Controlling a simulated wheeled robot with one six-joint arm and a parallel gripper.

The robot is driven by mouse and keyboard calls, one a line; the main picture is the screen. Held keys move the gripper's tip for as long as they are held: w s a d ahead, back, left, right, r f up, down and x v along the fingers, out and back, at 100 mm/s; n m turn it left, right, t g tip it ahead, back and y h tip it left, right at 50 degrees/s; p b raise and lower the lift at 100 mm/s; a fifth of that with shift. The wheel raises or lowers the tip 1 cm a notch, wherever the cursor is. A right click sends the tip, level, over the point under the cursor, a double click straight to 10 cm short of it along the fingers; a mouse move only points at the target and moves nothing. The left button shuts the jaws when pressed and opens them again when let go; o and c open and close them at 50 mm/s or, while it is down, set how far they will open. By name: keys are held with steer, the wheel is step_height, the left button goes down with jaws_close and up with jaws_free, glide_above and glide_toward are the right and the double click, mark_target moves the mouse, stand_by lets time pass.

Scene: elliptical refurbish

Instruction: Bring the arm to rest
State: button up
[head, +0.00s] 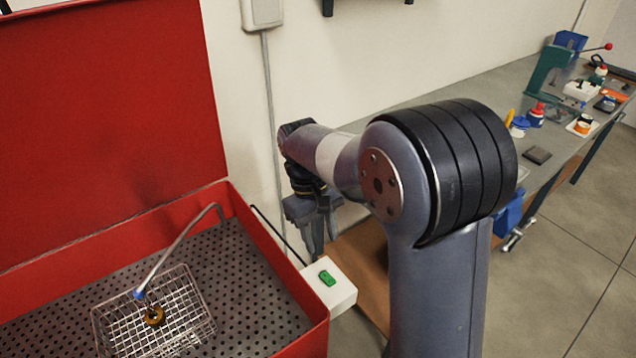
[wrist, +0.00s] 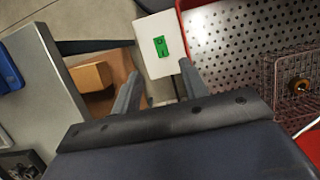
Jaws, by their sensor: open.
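My gripper (head: 322,232) hangs with its fingers pointing down, between the red washing tank and the workbench, near the white switch box. In the wrist view my gripper (wrist: 158,92) shows its two fingers spread apart with nothing between them. My arm reaches out over the gap, with its upper link bent over the column. The white box (head: 339,293) with a green switch (head: 327,278) is on the tank's right side; the green switch also shows in the wrist view (wrist: 161,47), beyond the fingertips.
The red tank (head: 318,335) has a perforated floor, a wire basket (head: 205,335) and a brass-coloured ring (head: 155,317) in the basket. A cardboard box (wrist: 90,76) is below. The grey bench (head: 545,118) carries a green press (head: 545,70) and several small parts. Open floor (head: 570,260) lies right.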

mark_target(330, 280)
steer(key=shift+f, duration=0.1)
steer(key=x, duration=1.1)
steer(key=shift+p, duration=0.3)
steer(key=shift+s+t+y+b, duration=0.1)
steer(key=shift+t+y+b, duration=0.3)
steer(key=shift+t+b, duration=0.25)
steer(key=shift+r+g+p, duration=0.25)
steer(key=shift+p, duration=0.1)
